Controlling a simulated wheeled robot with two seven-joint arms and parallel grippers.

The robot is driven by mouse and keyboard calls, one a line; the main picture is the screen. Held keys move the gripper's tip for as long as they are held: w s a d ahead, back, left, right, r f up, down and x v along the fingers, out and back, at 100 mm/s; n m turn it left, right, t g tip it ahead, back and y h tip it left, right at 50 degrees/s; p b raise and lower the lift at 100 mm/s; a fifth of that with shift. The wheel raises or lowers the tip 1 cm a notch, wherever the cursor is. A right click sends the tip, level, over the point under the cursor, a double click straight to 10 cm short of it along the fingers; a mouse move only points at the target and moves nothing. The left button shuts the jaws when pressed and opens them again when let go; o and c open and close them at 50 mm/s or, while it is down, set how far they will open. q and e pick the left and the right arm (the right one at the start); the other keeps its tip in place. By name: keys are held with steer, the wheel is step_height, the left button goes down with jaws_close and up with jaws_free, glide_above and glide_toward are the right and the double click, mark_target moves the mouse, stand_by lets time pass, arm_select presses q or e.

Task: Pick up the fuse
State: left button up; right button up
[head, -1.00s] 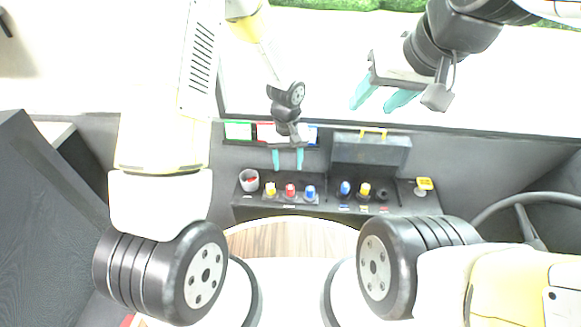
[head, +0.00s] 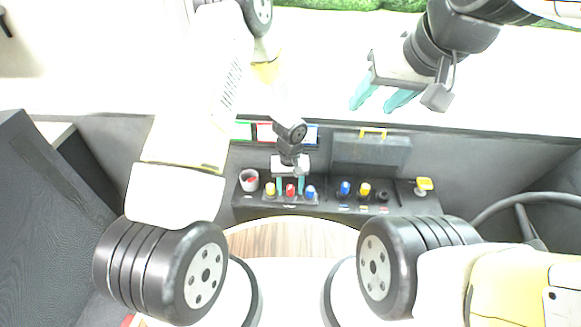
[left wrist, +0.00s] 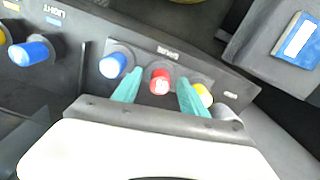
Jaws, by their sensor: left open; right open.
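A red fuse-like plug (head: 290,190) stands in the left rack on the dark console, between a yellow plug (head: 270,189) and a blue plug (head: 310,192). My left gripper (head: 290,184) is open, with its teal fingers pointing down around the red plug. In the left wrist view, the red plug (left wrist: 160,82) lies between the open fingers (left wrist: 159,78), with the blue plug (left wrist: 113,66) and the partly covered yellow plug (left wrist: 204,95) outside them. I see no clear grip on it. My right gripper (head: 381,96) is open and empty, high at the right.
A second row holds a blue plug (head: 345,188), a yellow plug (head: 365,189) and a black socket (head: 382,195). A grey cup (head: 249,181) with something red inside stands left of the rack. A yellow-topped switch (head: 424,184) is at right. A dark box (head: 371,153) rises behind.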

arm_select(q)
jaws_close()
steer(key=shift+r, duration=0.15)
